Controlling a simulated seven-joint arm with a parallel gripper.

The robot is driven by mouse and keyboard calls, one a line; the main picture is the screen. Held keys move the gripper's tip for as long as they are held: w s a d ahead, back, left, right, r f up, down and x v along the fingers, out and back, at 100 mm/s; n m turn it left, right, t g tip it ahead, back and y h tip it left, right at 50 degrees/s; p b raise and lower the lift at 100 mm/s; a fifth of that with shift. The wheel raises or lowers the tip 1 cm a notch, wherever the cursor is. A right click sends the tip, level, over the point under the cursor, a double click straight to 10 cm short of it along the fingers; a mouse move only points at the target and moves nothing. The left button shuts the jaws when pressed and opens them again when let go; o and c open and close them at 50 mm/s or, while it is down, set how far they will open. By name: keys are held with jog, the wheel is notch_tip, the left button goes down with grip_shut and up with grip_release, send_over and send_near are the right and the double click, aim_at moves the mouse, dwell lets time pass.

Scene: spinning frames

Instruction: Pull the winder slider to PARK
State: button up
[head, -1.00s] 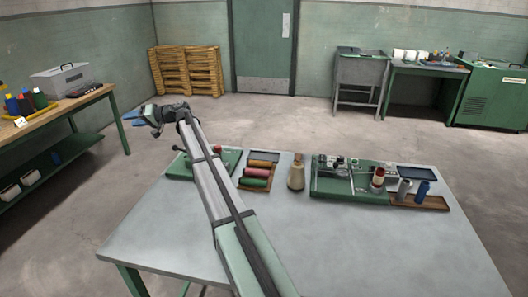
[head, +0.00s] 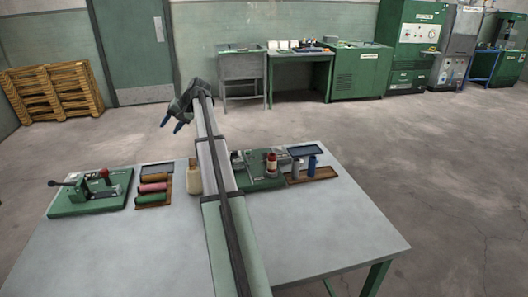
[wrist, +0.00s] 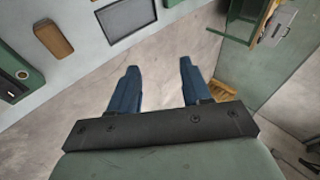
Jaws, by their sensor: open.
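In the head view, a green-based machine (head: 262,183) with a red and white bobbin on it stands behind my arm, which hides its left part. A second green base (head: 90,205) at the table's left has a black-knobbed lever and a red knob. I cannot tell a slider or PARK mark on either. My gripper (head: 171,124) is up beyond the table's far edge, apart from both. In the wrist view my gripper (wrist: 158,68) shows two blue fingers spread wide, with bare floor between them.
Between the bases are a rack of coloured spools (head: 153,188) and a cream cone (head: 194,178). A brown tray (head: 312,175) with blue and grey spools lies at right. The table's front is clear. Pallets (head: 50,92), a door and cabinets stand far off.

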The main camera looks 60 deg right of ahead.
jog(key=s+d+m+g+h, duration=0.2)
jog(key=s+d+m, duration=0.2)
jog(key=s+d, duration=1.15)
jog(key=m+g+h, duration=0.2)
jog(key=m+g, duration=0.1)
jog(key=m, duration=0.2)
send_near(267, 154)
jog(key=x, duration=0.8)
jog(key=shift+w+d+f, duration=0.15)
jog(key=shift+w, duration=0.1)
grip_shut()
